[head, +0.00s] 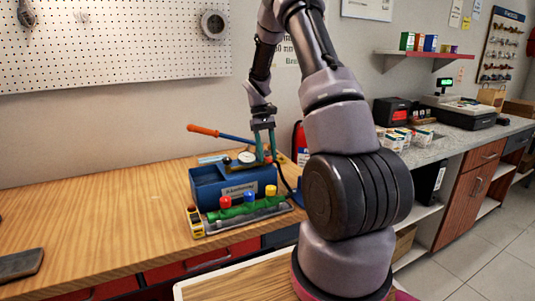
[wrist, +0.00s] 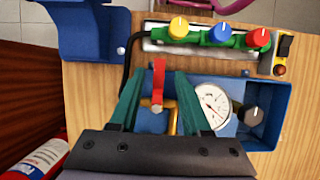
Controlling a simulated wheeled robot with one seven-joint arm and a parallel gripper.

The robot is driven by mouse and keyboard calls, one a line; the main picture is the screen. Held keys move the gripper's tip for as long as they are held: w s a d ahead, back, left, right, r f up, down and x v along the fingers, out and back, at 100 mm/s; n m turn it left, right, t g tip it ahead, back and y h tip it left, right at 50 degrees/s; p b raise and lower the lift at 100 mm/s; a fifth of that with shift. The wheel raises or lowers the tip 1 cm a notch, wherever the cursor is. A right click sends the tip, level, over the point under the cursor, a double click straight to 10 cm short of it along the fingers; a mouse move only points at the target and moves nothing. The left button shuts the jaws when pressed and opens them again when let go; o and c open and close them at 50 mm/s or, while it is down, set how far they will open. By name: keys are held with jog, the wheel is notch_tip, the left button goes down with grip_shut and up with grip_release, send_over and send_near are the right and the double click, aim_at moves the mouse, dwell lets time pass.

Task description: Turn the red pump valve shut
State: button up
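The red pump valve (wrist: 158,82) is a small red lever above a yellowish fitting (wrist: 172,120) at the blue test pump (head: 207,187). In the wrist view the lever points up the picture, away from my palm. My gripper (wrist: 160,74) is open, with one teal finger on each side of the lever and visible gaps to both. In the head view my gripper (head: 266,153) points down over the pump's back right part, where the fingers largely hide the lever. A white pressure gauge (wrist: 212,103) and a dark knob (wrist: 254,115) sit right of the lever.
A green manifold (head: 236,211) with red, blue and yellow knobs stands in front of the pump. A yellow-black device (head: 195,221) is beside it. The orange-handled pump lever (head: 204,131) sticks out left. A red cylinder (wrist: 35,160) is lower left. The bench's left (head: 110,220) is mostly clear.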

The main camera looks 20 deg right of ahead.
jog(key=v, duration=1)
jog(key=shift+w+r, duration=0.2)
jog(key=shift+r, duration=0.15)
jog(key=s+a+r+m+t, duration=0.1)
jog(key=s+a+r+t, duration=0.15)
jog(key=s+r, duration=0.35)
jog(key=s+a+r+m+t, duration=0.1)
jog(key=s+a+r+t, duration=0.15)
jog(key=s+r, duration=0.4)
jog(key=s+a+r+m+t+y, duration=0.1)
jog(key=s+a+r+t, duration=0.1)
jog(key=s, duration=0.5)
jog(key=s+a+r+m+t+y, duration=0.1)
jog(key=s+a+r+t, duration=0.1)
jog(key=s, duration=0.5)
jog(key=a+t, duration=0.1)
jog(key=t, duration=0.1)
jog(key=shift+s+a+r+t, duration=0.3)
jog(key=shift+s+r, duration=0.05)
jog(key=shift+s, duration=0.05)
